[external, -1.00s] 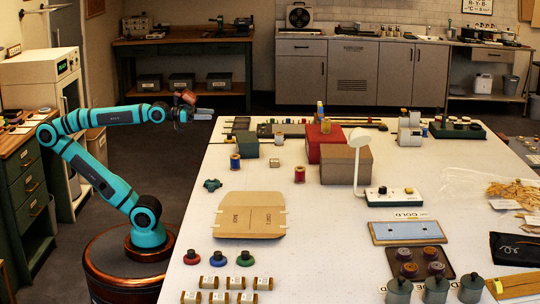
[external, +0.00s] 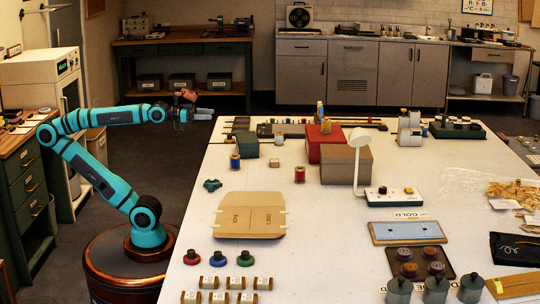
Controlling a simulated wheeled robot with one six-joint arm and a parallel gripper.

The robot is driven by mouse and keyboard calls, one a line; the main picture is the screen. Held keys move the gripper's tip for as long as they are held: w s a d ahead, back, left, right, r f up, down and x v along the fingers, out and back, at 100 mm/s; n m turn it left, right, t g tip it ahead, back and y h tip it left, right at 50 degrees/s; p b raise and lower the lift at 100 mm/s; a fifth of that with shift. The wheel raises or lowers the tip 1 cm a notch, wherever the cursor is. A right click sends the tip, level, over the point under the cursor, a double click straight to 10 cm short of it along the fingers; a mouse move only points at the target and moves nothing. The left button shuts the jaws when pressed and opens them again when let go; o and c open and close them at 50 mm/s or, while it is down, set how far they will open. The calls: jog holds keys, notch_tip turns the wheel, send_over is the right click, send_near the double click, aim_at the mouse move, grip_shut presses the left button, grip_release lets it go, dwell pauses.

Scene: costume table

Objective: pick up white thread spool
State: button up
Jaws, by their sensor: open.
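Several small thread spools stand on the white table (external: 330,240). I cannot tell for sure which is the white thread spool. My gripper (external: 208,113) is open and empty, held out level above the table's far left edge, well apart from the spools.
A green box (external: 249,146), a red box (external: 325,146) and a grey-brown box (external: 346,165) crowd the middle back. A white lamp (external: 359,138) rises beside them. A flat cardboard piece (external: 250,215) lies in front. White rolls (external: 409,128) stand at the back right.

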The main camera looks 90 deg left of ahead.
jog(key=shift+o, duration=0.4)
jog(key=r+n+g, duration=0.1)
jog(key=n+g, duration=0.3)
jog(key=g, duration=1.3)
send_over(280, 137)
jog(key=a, duration=0.2)
notch_tip(280, 137, down, 17)
jog(key=shift+f, duration=0.15)
jog(key=c, duration=1.1)
